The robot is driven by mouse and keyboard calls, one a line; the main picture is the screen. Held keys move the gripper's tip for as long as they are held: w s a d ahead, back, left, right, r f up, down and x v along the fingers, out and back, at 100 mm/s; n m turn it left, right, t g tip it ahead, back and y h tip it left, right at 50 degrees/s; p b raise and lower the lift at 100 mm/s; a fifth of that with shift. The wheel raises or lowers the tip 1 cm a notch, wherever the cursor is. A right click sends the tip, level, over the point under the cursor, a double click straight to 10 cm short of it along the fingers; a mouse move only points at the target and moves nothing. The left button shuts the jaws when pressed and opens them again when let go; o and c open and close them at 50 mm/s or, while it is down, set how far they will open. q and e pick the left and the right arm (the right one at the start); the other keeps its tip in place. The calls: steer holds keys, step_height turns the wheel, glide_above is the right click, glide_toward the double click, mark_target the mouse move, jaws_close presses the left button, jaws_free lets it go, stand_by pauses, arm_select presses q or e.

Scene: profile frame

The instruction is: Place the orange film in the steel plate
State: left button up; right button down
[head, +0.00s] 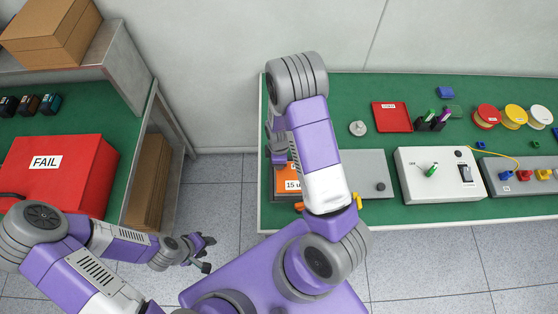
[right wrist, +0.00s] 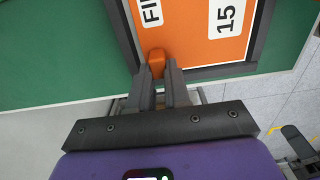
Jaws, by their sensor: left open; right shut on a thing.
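The orange film (head: 281,180), a flat orange sheet with a "15 u" label, shows at the left end of the grey steel plate (head: 372,172) on the right-hand bench. My right arm hides part of both. In the right wrist view the film (right wrist: 190,38) sits inside a dark grey border, with an orange tab at its near edge. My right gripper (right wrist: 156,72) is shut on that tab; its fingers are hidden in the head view. Whether the film rests flat in the plate or just above it, I cannot tell. My left gripper (head: 204,254) is open and empty over the floor.
A white switch box (head: 413,188) stands right of the plate, with a red tray (head: 391,117) and several spools behind. A red FAIL box (head: 55,172) is on the left bench. Open floor lies between the benches.

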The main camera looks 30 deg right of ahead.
steer(key=shift+f+b, duration=0.3)
steer(key=shift+f, duration=0.1)
steer(key=c, duration=1)
jaws_free()
step_height(320, 180, up, 8)
steer(key=shift+f+p, duration=0.15)
steer(key=shift+p, duration=0.35)
